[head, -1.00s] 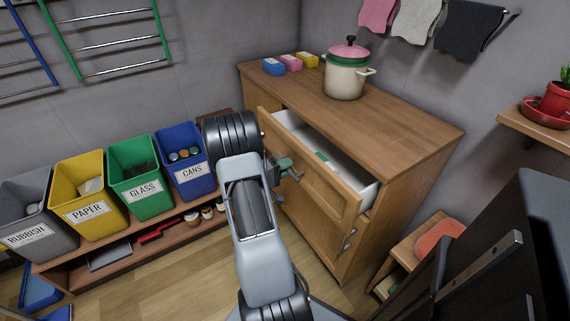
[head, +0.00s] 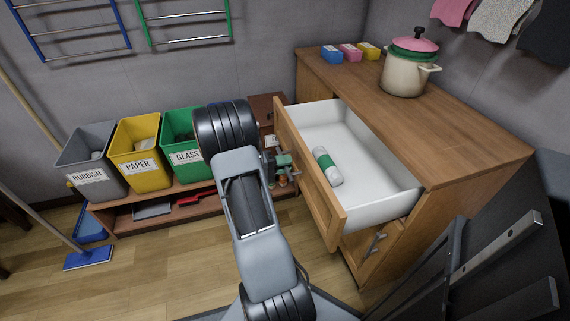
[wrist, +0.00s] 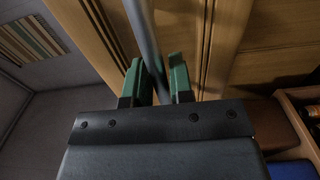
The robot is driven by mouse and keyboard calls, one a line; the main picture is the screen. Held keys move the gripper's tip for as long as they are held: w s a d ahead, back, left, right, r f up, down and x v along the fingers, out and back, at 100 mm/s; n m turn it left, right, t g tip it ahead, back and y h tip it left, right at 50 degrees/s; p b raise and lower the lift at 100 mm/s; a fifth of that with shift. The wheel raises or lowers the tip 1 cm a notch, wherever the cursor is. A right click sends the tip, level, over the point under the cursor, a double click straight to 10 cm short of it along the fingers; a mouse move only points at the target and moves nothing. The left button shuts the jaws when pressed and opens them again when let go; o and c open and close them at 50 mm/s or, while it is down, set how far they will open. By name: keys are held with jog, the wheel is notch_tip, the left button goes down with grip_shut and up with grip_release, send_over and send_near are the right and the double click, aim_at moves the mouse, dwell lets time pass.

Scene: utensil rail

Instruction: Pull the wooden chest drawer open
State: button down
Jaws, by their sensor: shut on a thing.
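The wooden chest (head: 440,130) stands at the right in the head view. Its top drawer (head: 378,190) is pulled well out, with its white inside showing. A white and green cylinder (head: 327,166) lies in the drawer. My gripper (head: 284,166) is at the drawer's front, partly hidden by my arm. In the wrist view, the green fingertips (wrist: 158,82) are shut on the grey drawer handle (wrist: 146,40), one on each side of the bar. The lower drawer's handle (head: 375,243) also shows, and that drawer is closed.
A cream pot (head: 405,75) with a pink lid and several coloured boxes (head: 351,53) stand on the chest top. Labelled bins (head: 137,145) stand on a low shelf at the left. The front floor is clear.

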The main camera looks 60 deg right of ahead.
jog(key=c, duration=1)
grip_release()
jog(key=p+v, duration=0.1)
jog(key=v, duration=1.2)
jog(key=shift+w+a+p, duration=0.3)
